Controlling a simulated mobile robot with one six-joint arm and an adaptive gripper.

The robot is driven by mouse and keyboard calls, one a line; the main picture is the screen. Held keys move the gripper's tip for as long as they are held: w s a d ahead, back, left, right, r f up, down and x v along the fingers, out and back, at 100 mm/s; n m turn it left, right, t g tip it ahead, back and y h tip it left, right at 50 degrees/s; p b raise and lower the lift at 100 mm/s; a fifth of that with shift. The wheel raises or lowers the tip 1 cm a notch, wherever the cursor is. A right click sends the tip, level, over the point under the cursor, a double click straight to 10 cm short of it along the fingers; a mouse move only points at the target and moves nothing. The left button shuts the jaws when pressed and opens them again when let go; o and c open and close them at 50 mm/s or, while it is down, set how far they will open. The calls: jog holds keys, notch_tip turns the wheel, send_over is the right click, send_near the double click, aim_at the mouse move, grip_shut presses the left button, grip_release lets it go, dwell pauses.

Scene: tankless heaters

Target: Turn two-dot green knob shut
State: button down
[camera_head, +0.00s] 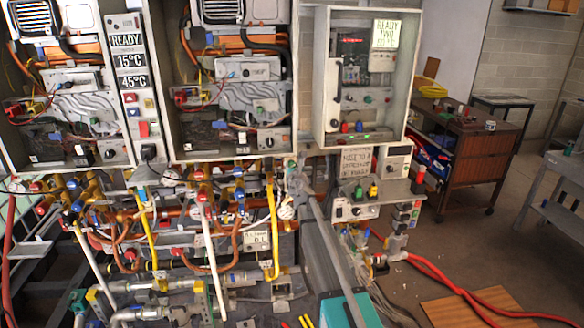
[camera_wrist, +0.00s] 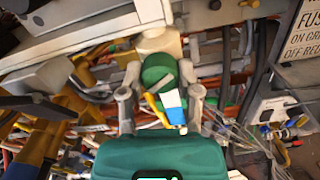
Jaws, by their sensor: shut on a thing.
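A round green knob (camera_wrist: 157,72) shows in the wrist view, in front of a pale block-shaped fitting. My gripper (camera_wrist: 160,76) has one finger on each side of the knob and is shut on it. A white and blue piece (camera_wrist: 173,106) and a yellow strip lie just below the knob between the fingers. I cannot make out any dots on the knob. In the head view, my gripper (camera_head: 297,184) is among the pipes under the middle heater, and the knob is too small or hidden to tell there.
Open heater cabinets (camera_head: 228,80) hang above, with a control box (camera_head: 362,85) at their right. Copper, yellow and white pipes crowd around my gripper. A panel with buttons (camera_head: 372,200) stands close right. A wooden cabinet (camera_head: 475,160) and free floor lie further right, with a red hose (camera_head: 455,285).

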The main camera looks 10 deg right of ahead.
jog(key=shift+m, duration=3)
jog(key=shift+c, duration=1.5)
grip_release()
jog(key=shift+s, duration=0.1)
jog(key=s, duration=1.1)
jog(key=shift+s, duration=0.4)
